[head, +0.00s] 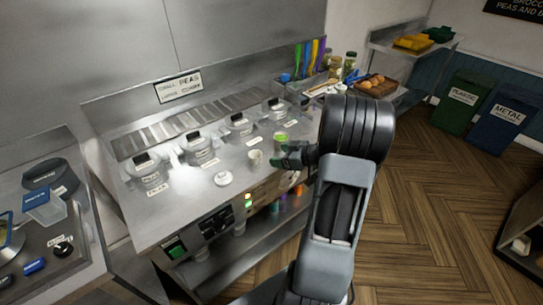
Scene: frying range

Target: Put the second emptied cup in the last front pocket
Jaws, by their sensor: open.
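My gripper (283,158) is seen small and dark at the end of my arm, over the front edge of the steel counter. It is open, and I see nothing held between its fingers. A pale cup (255,157) stands on the counter just left of it. A cup with green at its top (281,140) stands just behind the gripper. Whether the pale cup is empty cannot be told. My arm hides part of this front.
Several lidded steel pots (203,147) with labels line the counter behind the cups. A small white round thing (222,178) lies left of the pale cup. A wooden tray (375,87) and jars stand at the back right. The wooden floor at right is clear.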

